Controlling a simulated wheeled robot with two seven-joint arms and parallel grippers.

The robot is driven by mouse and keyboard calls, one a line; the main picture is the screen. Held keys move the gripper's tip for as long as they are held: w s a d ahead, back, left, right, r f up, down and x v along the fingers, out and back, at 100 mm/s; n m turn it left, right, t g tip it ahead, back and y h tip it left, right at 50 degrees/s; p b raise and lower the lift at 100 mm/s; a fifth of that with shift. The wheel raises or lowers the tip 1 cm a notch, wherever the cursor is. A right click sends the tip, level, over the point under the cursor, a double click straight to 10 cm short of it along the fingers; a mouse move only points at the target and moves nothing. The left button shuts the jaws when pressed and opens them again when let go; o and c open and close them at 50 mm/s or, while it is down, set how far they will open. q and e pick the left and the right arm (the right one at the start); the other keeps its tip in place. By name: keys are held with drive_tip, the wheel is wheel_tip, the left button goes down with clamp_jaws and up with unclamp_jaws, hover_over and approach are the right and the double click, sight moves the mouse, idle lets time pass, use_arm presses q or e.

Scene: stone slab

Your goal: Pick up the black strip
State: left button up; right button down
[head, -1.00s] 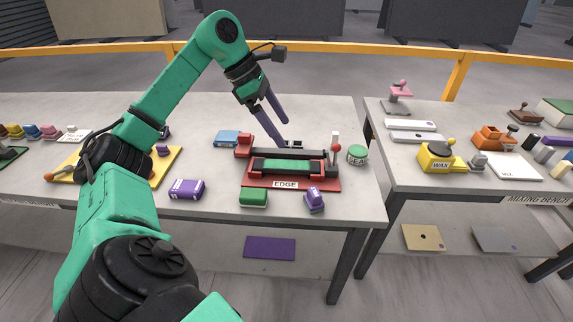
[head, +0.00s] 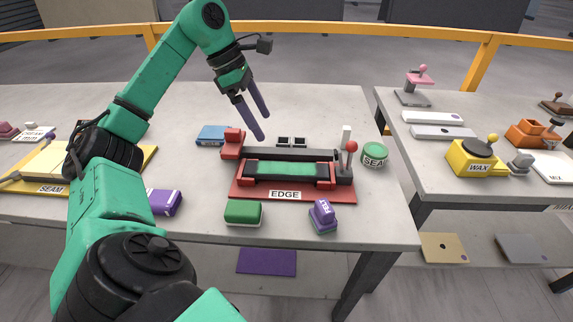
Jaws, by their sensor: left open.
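The red EDGE fixture (head: 345,194) stands on the stone-topped table, with a green piece (head: 285,168) lying in its middle. A long dark bar (head: 290,154) runs along its back, between the red block and the red-knobbed lever. I cannot tell whether this bar is the black strip or part of the fixture. Two small dark pieces with pale edges (head: 291,141) show just behind it. My left gripper (head: 264,128) is open and empty, its purple fingers pointing down above the table behind the fixture's left part. My right gripper is out of view.
A green block (head: 244,212) and a purple stamp-like piece (head: 323,216) stand in front of the fixture. A gap separates this table from the right one. The back of the table is clear.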

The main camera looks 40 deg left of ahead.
use_arm(q)
drive_tip(key=b, duration=0.2)
approach(287, 168)
drive_tip(key=shift+x, duration=0.8)
drive_tip(key=p+x, duration=0.1)
drive_tip(key=x, duration=0.5)
drive_tip(key=shift+s+f, duration=0.1)
drive_tip(key=shift+f, duration=0.1)
drive_tip(key=shift+d+f, duration=0.1)
drive_tip(key=shift+f, duration=0.15)
clamp_jaws()
